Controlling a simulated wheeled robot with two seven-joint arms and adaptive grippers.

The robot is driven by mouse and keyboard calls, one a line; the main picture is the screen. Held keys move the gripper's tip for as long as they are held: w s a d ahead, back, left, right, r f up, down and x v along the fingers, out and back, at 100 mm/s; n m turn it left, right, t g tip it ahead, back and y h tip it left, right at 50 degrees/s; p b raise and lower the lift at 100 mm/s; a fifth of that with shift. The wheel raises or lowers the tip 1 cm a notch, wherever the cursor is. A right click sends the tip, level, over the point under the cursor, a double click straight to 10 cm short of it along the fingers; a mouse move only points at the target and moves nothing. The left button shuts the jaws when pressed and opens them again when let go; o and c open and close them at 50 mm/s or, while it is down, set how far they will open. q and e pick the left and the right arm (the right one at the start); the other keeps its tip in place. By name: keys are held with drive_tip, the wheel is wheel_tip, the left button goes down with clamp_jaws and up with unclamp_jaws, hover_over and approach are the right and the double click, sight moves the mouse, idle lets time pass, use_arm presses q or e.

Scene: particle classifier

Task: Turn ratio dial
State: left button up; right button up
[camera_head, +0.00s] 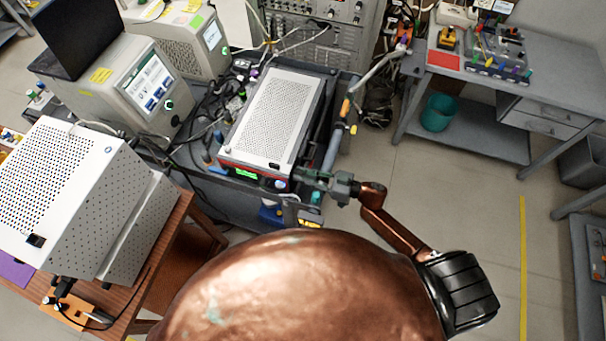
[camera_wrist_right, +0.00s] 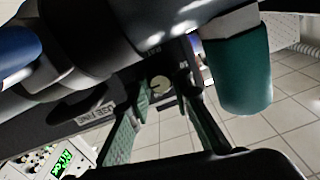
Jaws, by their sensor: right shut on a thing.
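The white perforated instrument (camera_head: 270,115) stands on a dark cart, with a lit green display (camera_head: 246,173) on its red-edged front. My right gripper (camera_head: 308,180) reaches to the right end of that front in the head view and covers the spot there. In the right wrist view a pale round dial (camera_wrist_right: 160,85) shows between the two green-grey fingertips of my right gripper (camera_wrist_right: 163,95). The fingers are shut on the dial. The dial's markings are too small to read. My left gripper is not in view.
A green cylinder (camera_wrist_right: 241,73) hangs close beside the right fingers in the wrist view. A white perforated box (camera_head: 65,190) on a wooden table stands at the left. A grey bench (camera_head: 475,75) is at the back right.

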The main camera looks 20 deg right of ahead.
drive_tip(key=shift+n, duration=0.3)
clamp_jaws()
drive_tip(key=shift+f+n+b, duration=0.1)
drive_tip(key=shift+n+b, duration=4.9)
drive_tip(key=shift+n, duration=6.5)
drive_tip(key=shift+s, duration=0.1)
drive_tip(key=o, duration=0.7)
unclamp_jaws()
drive_tip(key=shift+c, duration=0.2)
